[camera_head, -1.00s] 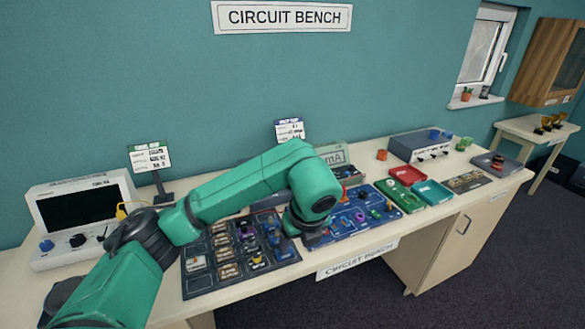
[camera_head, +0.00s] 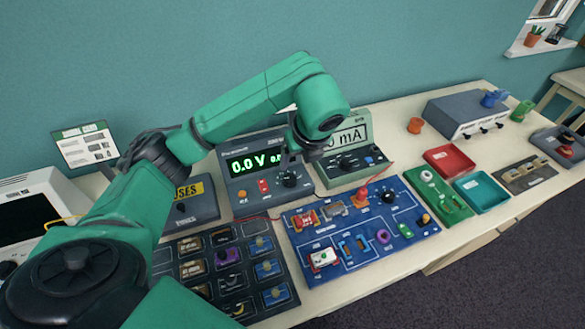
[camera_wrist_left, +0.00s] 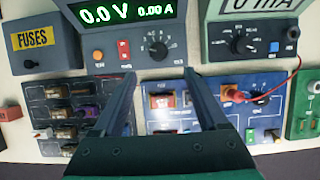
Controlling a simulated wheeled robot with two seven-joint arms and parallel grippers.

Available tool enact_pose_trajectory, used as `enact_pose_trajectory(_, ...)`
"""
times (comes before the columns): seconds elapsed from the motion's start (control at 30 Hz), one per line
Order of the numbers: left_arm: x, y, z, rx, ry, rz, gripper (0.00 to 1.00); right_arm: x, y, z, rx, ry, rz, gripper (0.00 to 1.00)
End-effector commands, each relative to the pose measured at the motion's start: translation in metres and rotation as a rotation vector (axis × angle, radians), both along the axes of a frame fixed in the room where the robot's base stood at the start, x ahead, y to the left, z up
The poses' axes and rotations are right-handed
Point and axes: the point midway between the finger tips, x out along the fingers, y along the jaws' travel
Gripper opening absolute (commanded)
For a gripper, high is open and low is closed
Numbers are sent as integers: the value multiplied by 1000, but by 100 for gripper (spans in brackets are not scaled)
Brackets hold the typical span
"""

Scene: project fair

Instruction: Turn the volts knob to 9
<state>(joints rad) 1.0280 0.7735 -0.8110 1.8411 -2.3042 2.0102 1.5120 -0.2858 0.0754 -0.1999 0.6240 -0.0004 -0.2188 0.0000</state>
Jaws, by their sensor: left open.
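The grey power supply (camera_head: 240,200) stands at the back of the bench; its green display (camera_head: 256,162) reads 0.0 V. Its black knob (camera_head: 289,180), inside a ring of dial marks, is on the lower right of the front. In the left wrist view the knob (camera_wrist_left: 158,50) sits ahead, between the lines of the fingers; its label is too small to read. My left gripper (camera_head: 290,152) is open and empty, reaching down near the supply, apart from the knob. Its two fingers (camera_wrist_left: 160,78) also show in the wrist view. My right gripper is not in view.
A multimeter (camera_head: 345,167) marked mA stands right of the supply, a fuses box (camera_head: 192,210) left of it. A blue circuit board (camera_head: 340,250) and a dark parts tray (camera_head: 190,245) lie in front. Red (camera_head: 450,147) and teal (camera_head: 482,208) trays are further right.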

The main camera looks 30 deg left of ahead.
Motion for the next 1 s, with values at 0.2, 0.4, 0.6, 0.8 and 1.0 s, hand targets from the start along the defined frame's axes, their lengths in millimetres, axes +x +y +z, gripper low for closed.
enact_pose_trajectory(0.2, 13, 17, -51, 1, 11, 5, 76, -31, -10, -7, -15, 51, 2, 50)
enact_pose_trajectory(0.4, 25, 31, -96, 1, 7, 3, 76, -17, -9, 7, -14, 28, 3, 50)
enact_pose_trajectory(0.6, 31, 36, -116, 0, 2, 1, 76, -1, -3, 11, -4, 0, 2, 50)
enact_pose_trajectory(0.8, 31, 36, -117, 1, 1, 1, 76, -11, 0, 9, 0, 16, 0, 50)
enact_pose_trajectory(1.0, 31, 36, -117, 1, 1, 1, 3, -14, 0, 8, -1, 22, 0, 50)
